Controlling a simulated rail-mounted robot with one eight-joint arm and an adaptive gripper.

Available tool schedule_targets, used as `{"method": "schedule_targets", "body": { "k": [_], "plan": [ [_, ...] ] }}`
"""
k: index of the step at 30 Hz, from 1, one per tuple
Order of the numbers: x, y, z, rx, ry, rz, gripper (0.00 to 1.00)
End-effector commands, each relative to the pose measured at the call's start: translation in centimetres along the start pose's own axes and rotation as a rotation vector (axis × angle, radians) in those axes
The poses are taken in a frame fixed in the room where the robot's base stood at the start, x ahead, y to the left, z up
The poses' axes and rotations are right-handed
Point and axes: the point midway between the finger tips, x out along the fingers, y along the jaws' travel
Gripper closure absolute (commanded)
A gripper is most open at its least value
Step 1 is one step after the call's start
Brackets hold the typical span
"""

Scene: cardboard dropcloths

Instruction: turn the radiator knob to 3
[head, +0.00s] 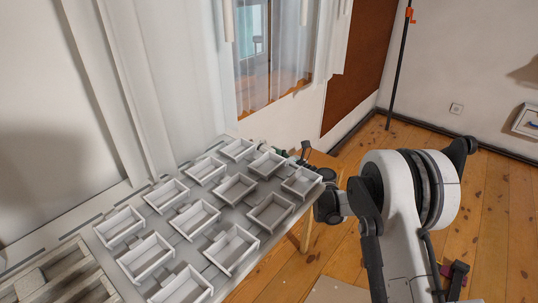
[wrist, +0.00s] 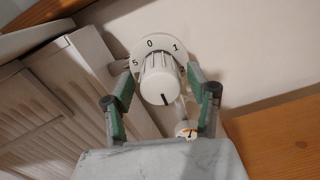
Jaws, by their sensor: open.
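The white ribbed radiator knob (wrist: 158,82) is in the middle of the wrist view, in front of a round white dial plate (wrist: 150,42). A black line on the knob's face points down in the picture, away from the 0. My gripper (wrist: 162,70) is open, with one green-and-grey finger on each side of the knob. I cannot tell whether the fingers touch it. In the head view I cannot make out the knob, and my gripper is mostly hidden behind the table's far end.
White radiator panels (wrist: 65,90) stand left of the knob. A wooden surface (wrist: 280,140) is at the lower right of the wrist view. In the head view, a grey table (head: 165,243) carries several open white boxes (head: 230,248). Wooden floor (head: 490,210) is open at the right.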

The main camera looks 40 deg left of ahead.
Motion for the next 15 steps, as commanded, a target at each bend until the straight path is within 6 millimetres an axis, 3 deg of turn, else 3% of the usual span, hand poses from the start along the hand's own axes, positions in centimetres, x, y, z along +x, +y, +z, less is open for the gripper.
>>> {"method": "schedule_targets", "body": {
  "k": [5, 15],
  "plan": [
    [-1.0, -0.1, 0.0, 0.0, 0.0, -0.001, 0.46],
    [-7.3, -0.1, 0.1, 0.0, 0.0, -0.002, 0.46]
  ]
}}
